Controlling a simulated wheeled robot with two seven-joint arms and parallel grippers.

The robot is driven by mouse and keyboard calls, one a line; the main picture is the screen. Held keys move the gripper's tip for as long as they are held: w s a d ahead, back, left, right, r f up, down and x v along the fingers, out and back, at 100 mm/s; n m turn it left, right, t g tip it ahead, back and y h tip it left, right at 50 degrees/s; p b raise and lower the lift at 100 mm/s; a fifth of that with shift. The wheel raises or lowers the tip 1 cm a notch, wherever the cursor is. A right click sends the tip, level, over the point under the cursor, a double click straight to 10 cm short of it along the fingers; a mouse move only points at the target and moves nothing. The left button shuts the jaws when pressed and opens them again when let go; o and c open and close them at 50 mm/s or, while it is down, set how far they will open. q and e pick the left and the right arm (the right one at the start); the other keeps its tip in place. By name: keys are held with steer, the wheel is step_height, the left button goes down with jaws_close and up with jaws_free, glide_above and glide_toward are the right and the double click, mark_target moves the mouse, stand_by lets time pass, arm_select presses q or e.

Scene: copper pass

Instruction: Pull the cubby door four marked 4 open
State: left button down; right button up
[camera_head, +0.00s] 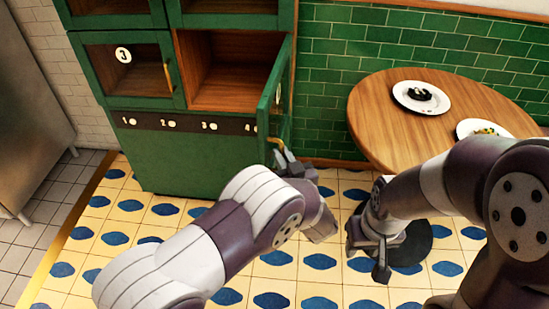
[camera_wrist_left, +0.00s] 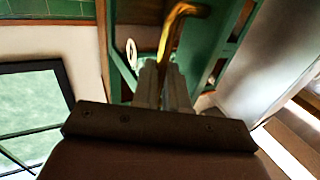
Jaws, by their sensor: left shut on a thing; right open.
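The green cubby door four (camera_head: 273,93) stands swung outward from the cabinet, seen nearly edge-on in the head view, and its wooden compartment (camera_head: 230,70) is exposed and looks empty. Its number is hard to read at this angle. My left gripper (camera_head: 281,155) is shut on the brass handle (camera_head: 285,133) near the door's lower part. In the left wrist view, the fingers (camera_wrist_left: 163,85) close on the brass handle (camera_wrist_left: 178,22), with the green door (camera_wrist_left: 228,42) behind. My right gripper (camera_head: 370,250) is open and empty, low above the tiled floor.
The closed door marked 3 (camera_head: 124,72) is left of the open compartment. A round wooden table (camera_head: 380,116) with two plates of food stands at the right, near the open door. A steel unit (camera_head: 30,105) is at the far left.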

arm_select(q)
steer(key=shift+w+d+r, duration=0.15)
steer(key=shift+w+r, duration=0.1)
steer(key=shift+r, duration=0.2)
steer(key=c, duration=1.4)
jaws_free()
steer(key=shift+c, duration=0.2)
steer(key=shift+o, duration=1.4)
steer(key=shift+w+f, duration=0.15)
steer(key=shift+f, duration=0.2)
arm_select(e)
steer(key=shift+w, duration=0.25)
arm_select(q)
steer(key=shift+f, duration=0.1)
